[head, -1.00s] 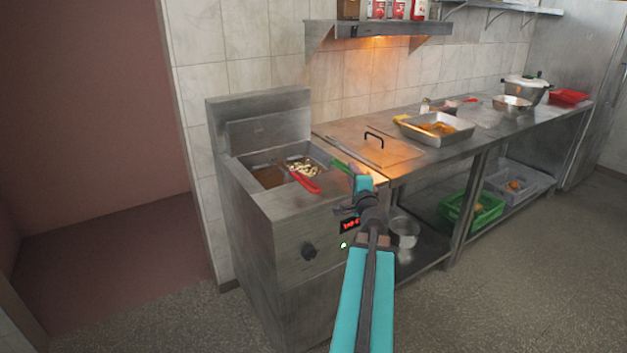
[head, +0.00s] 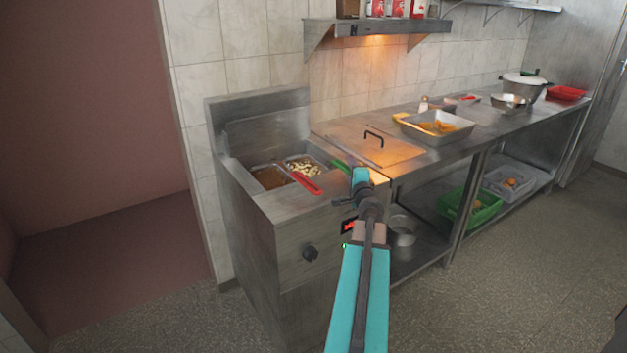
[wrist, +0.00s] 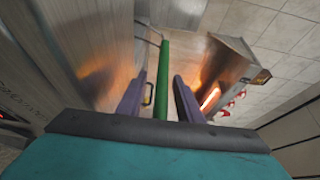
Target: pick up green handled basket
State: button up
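The green handle (head: 341,165) of the basket sticks out over the right side of the fryer (head: 300,215), just beyond my gripper (head: 357,180). In the wrist view the green handle (wrist: 163,85) runs between the two fingers of my gripper (wrist: 160,80). A narrow gap shows on each side of the handle, so the fingers look open around it. The fryer well holds pale pieces (head: 303,167) on the right and brown oil or food on the left. Which basket holds the pale pieces I cannot tell.
A red handle (head: 307,183) lies across the fryer's front edge, close to the green one. A counter with a black-handled lid (head: 373,137) adjoins on the right, with a metal food tray (head: 437,126) further along. A heat-lamp shelf (head: 378,27) hangs above. The floor in front is clear.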

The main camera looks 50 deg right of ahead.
grip_shut()
jog(key=shift+r, duration=0.1)
dwell(0.3)
jog(key=shift+r+p, duration=1.05)
jog(key=shift+r, duration=3.9)
notch_tip(320, 180, up, 14)
jog(key=p, duration=1.1)
jog(key=shift+r, duration=0.25)
